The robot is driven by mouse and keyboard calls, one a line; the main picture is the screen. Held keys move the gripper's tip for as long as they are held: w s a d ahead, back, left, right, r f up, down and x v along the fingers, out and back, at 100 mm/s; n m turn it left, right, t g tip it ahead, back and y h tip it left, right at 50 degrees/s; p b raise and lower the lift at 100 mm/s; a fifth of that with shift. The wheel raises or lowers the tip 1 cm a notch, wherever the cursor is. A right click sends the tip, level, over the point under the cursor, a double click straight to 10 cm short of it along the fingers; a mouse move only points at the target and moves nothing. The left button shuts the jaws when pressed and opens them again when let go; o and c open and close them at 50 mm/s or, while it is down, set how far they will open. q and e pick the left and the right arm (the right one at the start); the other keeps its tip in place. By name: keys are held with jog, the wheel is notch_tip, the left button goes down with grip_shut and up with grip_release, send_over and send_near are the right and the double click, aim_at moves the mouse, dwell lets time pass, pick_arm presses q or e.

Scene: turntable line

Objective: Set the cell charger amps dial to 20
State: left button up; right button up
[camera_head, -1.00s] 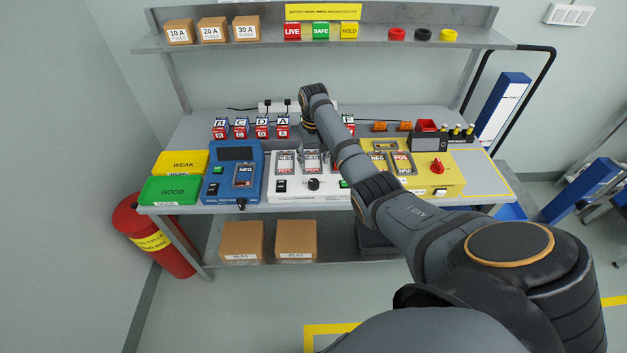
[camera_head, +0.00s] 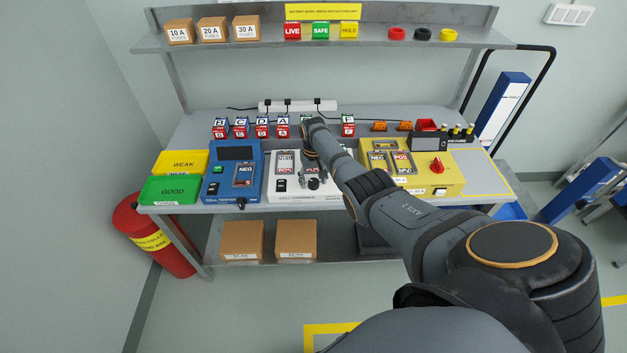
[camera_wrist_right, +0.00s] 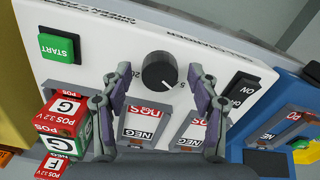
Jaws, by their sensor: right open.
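The cell charger (camera_head: 297,197) is a white box in the middle of the bench. Its black round amps dial (camera_wrist_right: 159,71) is on the front panel, with a 20 printed on one side and a 5 on the other in the right wrist view. A small pale mark is on the knob; its exact setting is too small to read. My right gripper (camera_wrist_right: 160,74) is open, its fingers on either side of the dial, apparently not touching it. In the head view my right gripper (camera_head: 313,178) hangs over the charger's front. My left gripper is out of view.
A green START button (camera_wrist_right: 60,47) and a black ON switch (camera_wrist_right: 238,92) flank the dial. A red and green G cell (camera_wrist_right: 65,112) stands close beside a finger. The blue tester (camera_head: 218,187) and yellow unit (camera_head: 448,178) stand on either side.

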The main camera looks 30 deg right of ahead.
jog(key=shift+c, duration=0.5)
jog(key=c, duration=1.1)
